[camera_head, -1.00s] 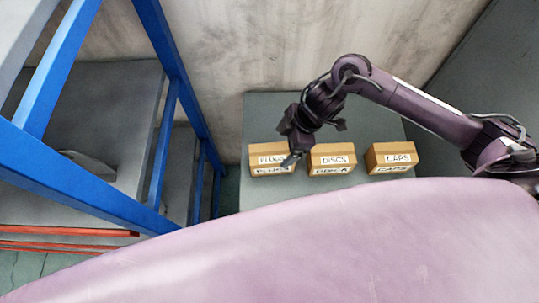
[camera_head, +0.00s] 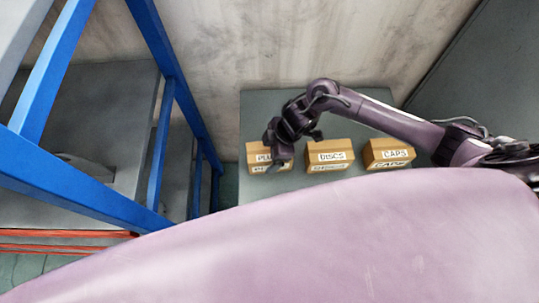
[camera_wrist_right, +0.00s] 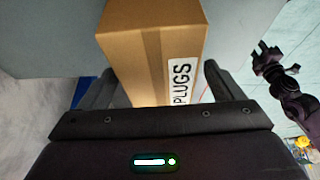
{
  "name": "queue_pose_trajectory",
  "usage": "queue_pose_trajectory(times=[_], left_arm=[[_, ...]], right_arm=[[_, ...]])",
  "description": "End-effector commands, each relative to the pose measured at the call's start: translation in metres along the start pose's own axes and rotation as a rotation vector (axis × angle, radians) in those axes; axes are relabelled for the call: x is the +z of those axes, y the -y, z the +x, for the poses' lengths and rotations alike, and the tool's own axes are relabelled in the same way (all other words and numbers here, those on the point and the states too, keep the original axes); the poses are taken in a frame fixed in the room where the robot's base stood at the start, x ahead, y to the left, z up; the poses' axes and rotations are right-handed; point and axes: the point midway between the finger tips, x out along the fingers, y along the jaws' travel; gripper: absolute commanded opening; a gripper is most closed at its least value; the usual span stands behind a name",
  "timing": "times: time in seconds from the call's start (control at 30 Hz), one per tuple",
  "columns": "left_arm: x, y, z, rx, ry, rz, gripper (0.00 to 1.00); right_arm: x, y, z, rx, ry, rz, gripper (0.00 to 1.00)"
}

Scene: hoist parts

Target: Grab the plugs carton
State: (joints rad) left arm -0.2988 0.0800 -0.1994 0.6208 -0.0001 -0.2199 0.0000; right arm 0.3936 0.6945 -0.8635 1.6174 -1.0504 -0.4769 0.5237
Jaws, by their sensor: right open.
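The plugs carton (camera_head: 256,158) is a brown box with a white label, leftmost of the cartons on the grey table, partly hidden behind my right gripper (camera_head: 280,158). In the right wrist view the plugs carton (camera_wrist_right: 150,45) reaches in between the two fingers of my right gripper (camera_wrist_right: 158,85). One finger is on each side of it, and the jaws are open. My left gripper is not seen in the head view.
The discs carton (camera_head: 330,157) and the caps carton (camera_head: 389,153) stand to the right on the grey table (camera_head: 350,115). A blue frame (camera_head: 160,60) with shelves rises at the left. A wall is behind the table.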

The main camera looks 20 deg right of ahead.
Motion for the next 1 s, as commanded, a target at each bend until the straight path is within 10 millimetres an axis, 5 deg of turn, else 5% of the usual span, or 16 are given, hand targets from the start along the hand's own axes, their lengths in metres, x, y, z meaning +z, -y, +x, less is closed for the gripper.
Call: queue_pose_trajectory(times=[0.7, 1.0], left_arm=[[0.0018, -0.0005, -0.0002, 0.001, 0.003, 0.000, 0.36], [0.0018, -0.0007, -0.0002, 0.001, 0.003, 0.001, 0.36]], right_arm=[[0.0019, 0.0001, 0.0044, 0.000, 0.000, 0.001, 0.87], [0.0018, 0.0000, 0.0043, 0.000, 0.000, 0.000, 0.51]])
